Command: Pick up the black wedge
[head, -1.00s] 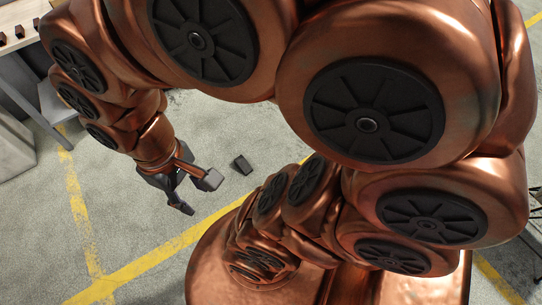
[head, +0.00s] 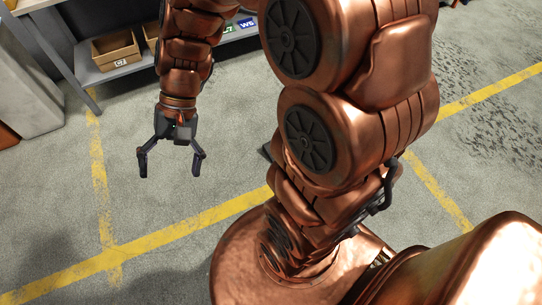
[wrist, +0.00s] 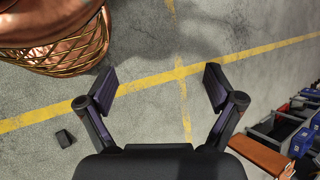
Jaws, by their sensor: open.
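The black wedge (wrist: 64,138) lies on the grey concrete floor at the lower left of the wrist view, just below a yellow line and outside my left-hand finger. In the head view only a dark part of the wedge (head: 265,153) shows, the rest hidden behind my arm. My gripper (head: 170,168) hangs above the floor to the left of the wedge. In the wrist view my gripper (wrist: 160,82) has its two fingers spread wide, with only bare floor and yellow lines between them.
A metal shelf (head: 95,72) with a cardboard box (head: 115,50) stands at the upper left. A pale grey block (head: 30,90) is at the left edge. Blue bins (wrist: 301,140) show at the right of the wrist view. The floor around my gripper is clear.

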